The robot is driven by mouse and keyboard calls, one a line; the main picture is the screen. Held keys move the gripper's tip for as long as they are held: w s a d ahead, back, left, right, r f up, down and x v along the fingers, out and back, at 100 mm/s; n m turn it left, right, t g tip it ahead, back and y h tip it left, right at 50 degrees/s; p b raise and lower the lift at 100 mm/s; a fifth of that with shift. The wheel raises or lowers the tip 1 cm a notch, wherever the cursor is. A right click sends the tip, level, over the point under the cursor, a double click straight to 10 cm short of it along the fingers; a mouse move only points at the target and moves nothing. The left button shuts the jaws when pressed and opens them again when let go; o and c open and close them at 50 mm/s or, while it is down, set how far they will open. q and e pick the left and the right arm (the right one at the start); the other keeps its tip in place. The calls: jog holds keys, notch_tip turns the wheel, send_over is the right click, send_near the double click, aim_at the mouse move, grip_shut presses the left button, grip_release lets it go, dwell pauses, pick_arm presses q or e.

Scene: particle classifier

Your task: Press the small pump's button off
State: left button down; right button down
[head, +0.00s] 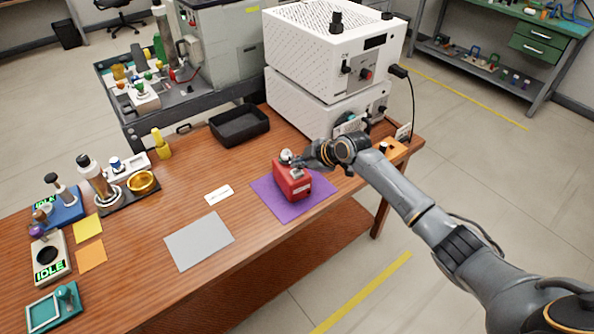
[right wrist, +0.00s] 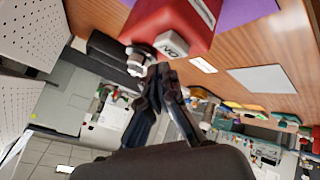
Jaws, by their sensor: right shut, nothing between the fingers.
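The small pump (head: 292,182) is a red box with a white label, on a purple mat (head: 266,200) near the table's right part. It also fills the top of the right wrist view (right wrist: 165,18). A pale block (right wrist: 172,45) with lettering like "ON" and a round metal fitting (right wrist: 138,60) sit at its top end. My right gripper (head: 303,161) is shut and empty, with its fingertips (right wrist: 160,72) close to the block and fitting. I cannot tell whether they touch. My left gripper is not in view.
Behind the pump stand white perforated instruments (head: 325,60) and a black tray (head: 240,125). An orange item (head: 392,150) lies to the right. A grey sheet (head: 200,241) and white card (head: 219,195) lie left of the mat. Small devices crowd the table's left end.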

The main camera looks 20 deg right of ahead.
aim_at(299, 173)
notch_tip(299, 173, up, 5)
jog(key=p, duration=0.3)
jog(key=shift+p, duration=0.3)
jog(key=shift+f, duration=0.1)
